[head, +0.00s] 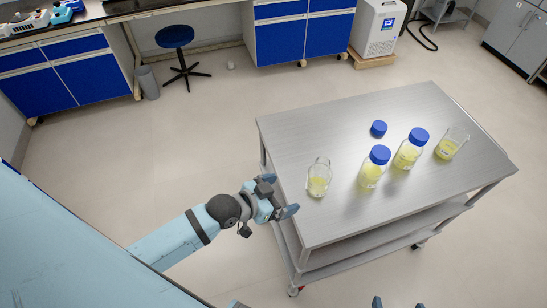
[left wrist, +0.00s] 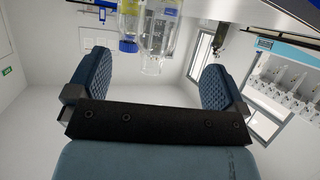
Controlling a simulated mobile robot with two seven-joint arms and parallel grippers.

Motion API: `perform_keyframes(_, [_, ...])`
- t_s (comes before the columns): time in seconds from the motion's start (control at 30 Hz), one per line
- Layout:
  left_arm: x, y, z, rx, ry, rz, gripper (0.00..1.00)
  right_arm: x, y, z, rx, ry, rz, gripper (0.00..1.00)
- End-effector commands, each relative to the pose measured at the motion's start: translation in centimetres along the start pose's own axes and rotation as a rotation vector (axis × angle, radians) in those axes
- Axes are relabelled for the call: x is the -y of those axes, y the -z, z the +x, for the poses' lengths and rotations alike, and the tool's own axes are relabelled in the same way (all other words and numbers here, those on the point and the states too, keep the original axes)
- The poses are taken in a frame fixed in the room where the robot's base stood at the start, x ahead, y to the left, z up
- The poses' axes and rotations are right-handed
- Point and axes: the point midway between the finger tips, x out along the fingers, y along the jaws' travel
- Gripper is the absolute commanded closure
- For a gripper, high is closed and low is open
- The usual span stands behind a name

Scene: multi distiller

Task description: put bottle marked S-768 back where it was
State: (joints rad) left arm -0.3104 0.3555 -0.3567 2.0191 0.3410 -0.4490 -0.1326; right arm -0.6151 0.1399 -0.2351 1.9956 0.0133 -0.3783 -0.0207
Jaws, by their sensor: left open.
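Two bottles with blue caps and yellow liquid stand upright on the steel cart (head: 300,130): a front one (head: 371,174) and one behind it to the right (head: 405,155). Their labels are too small to read, so I cannot tell which is S-768. My left gripper (head: 281,196) is open and empty at the cart's left edge, apart from the glassware. In the left wrist view its fingers (left wrist: 155,82) are spread, with a blue-capped bottle (left wrist: 129,30) and clear glass (left wrist: 155,40) upside down beyond them. Two fingertips of my right gripper (head: 398,303) show apart at the bottom edge.
An open glass vessel (head: 319,179) with a little yellow liquid stands on the cart nearest my left gripper. A beaker (head: 451,144) of yellow liquid stands at the right. A loose blue cap (head: 378,129) lies behind the bottles. The cart's back left part is clear.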

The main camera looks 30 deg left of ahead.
Motion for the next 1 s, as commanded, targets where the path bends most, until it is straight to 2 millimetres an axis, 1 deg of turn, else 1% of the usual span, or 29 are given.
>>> perform_keyframes(0.03, [-0.9,-2.4,-0.8,0.027,0.031,-0.036,0.02,0.0,0.1,0.0,-0.001,0.000,0.000,0.00])
perform_keyframes(0.1, [-1.7,-5.1,-2.0,0.060,0.082,-0.067,0.02,0.0,0.1,0.0,-0.002,0.000,-0.001,0.00])
perform_keyframes(0.2, [-2.7,-8.6,-3.9,0.108,0.146,-0.099,0.02,0.0,0.1,0.0,-0.003,0.001,-0.001,0.00])
perform_keyframes(0.3, [-3.4,-10.8,-5.3,0.142,0.190,-0.116,0.02,0.0,0.1,0.0,-0.002,0.001,-0.001,0.00])
perform_keyframes(0.33, [-3.5,-11.2,-5.5,0.149,0.198,-0.118,0.02,0.0,0.1,0.0,-0.002,0.001,-0.001,0.00])
perform_keyframes(0.43, [-3.6,-11.8,-6.0,0.159,0.210,-0.121,0.02,0.0,0.1,0.0,-0.002,0.001,-0.001,0.00])
perform_keyframes(0.63, [-3.6,-11.8,-5.9,0.158,0.210,-0.119,0.02,0.0,-0.1,0.1,0.000,0.000,-0.001,0.00])
perform_keyframes(0.73, [-3.6,-11.1,-6.3,0.158,0.211,-0.119,0.02,0.0,0.5,-0.3,0.003,0.000,-0.001,0.00])
perform_keyframes(0.87, [-3.4,-9.6,-7.1,0.158,0.217,-0.119,0.02,-0.2,1.8,-1.3,0.003,-0.007,-0.003,0.00])
perform_keyframes(1.0, [-3.3,-9.9,-7.0,0.157,0.219,-0.119,0.02,-0.6,1.8,-1.3,-0.006,-0.015,-0.001,0.00])
